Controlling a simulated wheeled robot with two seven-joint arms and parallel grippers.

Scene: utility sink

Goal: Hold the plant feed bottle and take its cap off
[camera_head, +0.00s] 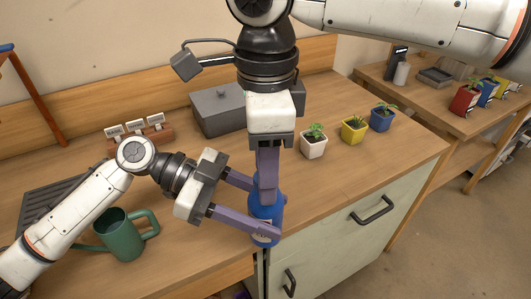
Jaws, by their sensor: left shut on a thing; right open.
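The blue plant feed bottle (264,238) stands near the front edge of the wooden worktop, with a pale label partly showing. My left gripper (262,208) comes in from the left and is shut around the bottle's body, one finger on the near side and one behind. My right gripper (267,198) points straight down over the bottle's top. Its fingers overlap in this view and hide the cap and neck. It is open; I cannot tell whether its fingers touch the cap.
A green watering can (124,240) stands at left, below my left arm. White (313,146), yellow (353,131) and blue (382,121) plant pots stand at right. A grey box (217,112) is behind. The front edge lies close to the bottle.

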